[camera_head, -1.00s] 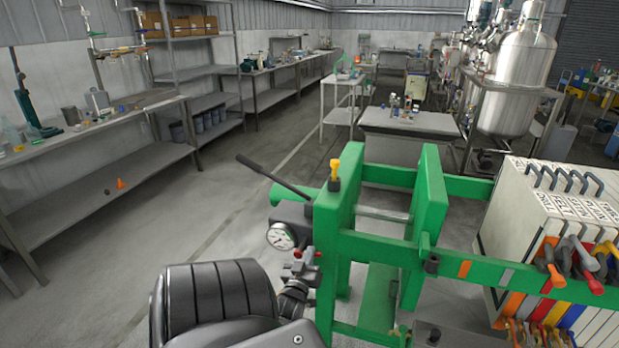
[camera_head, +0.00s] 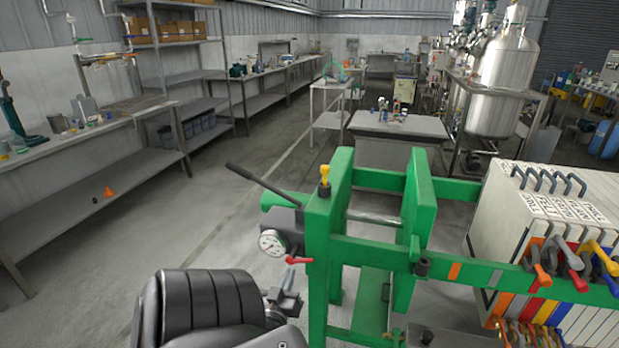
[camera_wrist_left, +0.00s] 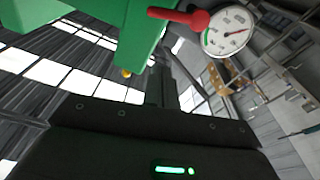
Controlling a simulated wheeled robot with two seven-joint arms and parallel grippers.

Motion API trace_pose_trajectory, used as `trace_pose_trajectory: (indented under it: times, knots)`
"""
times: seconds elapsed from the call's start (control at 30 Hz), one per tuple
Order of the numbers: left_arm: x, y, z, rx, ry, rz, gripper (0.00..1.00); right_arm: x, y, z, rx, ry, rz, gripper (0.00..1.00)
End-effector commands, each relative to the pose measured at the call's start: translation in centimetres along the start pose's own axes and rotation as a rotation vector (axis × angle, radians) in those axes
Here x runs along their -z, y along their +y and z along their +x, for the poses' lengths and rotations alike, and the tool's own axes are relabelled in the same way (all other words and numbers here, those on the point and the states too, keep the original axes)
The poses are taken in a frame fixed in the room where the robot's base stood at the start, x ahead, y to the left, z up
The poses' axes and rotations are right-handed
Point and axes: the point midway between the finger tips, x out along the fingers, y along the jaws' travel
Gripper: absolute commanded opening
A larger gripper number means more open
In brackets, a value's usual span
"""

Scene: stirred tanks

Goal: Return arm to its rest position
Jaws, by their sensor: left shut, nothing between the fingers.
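My left arm comes in at the bottom of the head view, bent close to my body. Its small dark gripper (camera_head: 288,283) is shut and empty, just left of the green press frame (camera_head: 318,265) and below the red-handled lever (camera_head: 298,261). The gripper appears apart from the lever. In the left wrist view the shut fingers (camera_wrist_left: 165,88) point up past the green frame (camera_wrist_left: 105,30), with the red handle (camera_wrist_left: 178,18) ahead of them. My right gripper is out of view.
A round pressure gauge (camera_head: 271,243) and a black lever (camera_head: 262,182) stick out on the press's left side. White plates (camera_head: 540,215) with coloured handles hang at right. A workbench (camera_head: 85,145) stands at left, with open floor (camera_head: 205,225) between.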

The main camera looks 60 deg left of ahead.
Motion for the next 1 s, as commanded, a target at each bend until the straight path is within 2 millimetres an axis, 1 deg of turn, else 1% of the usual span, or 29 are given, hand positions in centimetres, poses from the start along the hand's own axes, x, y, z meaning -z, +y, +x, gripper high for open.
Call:
trace_pose_trajectory:
  times: [0.37,0.43,0.47,0.57,0.6,0.67,0.7,0.77,0.8,0.87,0.9,0.97,1.0]
  knots:
    - [0.0,0.0,0.0,0.000,0.000,0.005,0.00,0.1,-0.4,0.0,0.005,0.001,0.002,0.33]
    - [-0.4,-0.1,0.0,0.004,-0.019,0.041,0.00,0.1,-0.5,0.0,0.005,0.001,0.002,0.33]
    - [-1.3,-0.3,-0.1,0.009,-0.046,0.062,0.00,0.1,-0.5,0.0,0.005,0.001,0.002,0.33]
    - [-5.8,-0.7,-1.1,0.012,-0.163,0.110,0.00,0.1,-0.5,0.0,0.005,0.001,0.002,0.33]
    - [-8.3,-0.6,-1.9,0.005,-0.225,0.133,0.00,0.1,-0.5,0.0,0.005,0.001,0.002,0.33]
    - [-12.6,-0.2,-3.4,-0.016,-0.334,0.167,0.00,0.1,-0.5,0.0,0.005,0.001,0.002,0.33]
    - [-15.6,0.2,-4.7,-0.036,-0.410,0.191,0.00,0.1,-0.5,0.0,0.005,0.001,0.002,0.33]
    - [-20.0,0.9,-7.0,-0.072,-0.524,0.228,0.00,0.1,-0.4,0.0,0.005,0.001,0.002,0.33]
    - [-22.8,1.4,-8.7,-0.101,-0.598,0.254,0.00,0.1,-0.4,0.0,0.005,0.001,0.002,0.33]
    - [-26.6,2.0,-11.6,-0.147,-0.709,0.295,0.00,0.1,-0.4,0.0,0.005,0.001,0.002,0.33]
    - [-29.1,2.4,-13.8,-0.181,-0.782,0.325,0.00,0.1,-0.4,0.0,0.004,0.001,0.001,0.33]
    - [-32.5,2.8,-17.3,-0.238,-0.892,0.373,0.00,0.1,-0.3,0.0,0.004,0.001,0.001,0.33]
    - [-34.5,2.8,-19.9,-0.276,-0.964,0.408,0.00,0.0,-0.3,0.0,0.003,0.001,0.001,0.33]
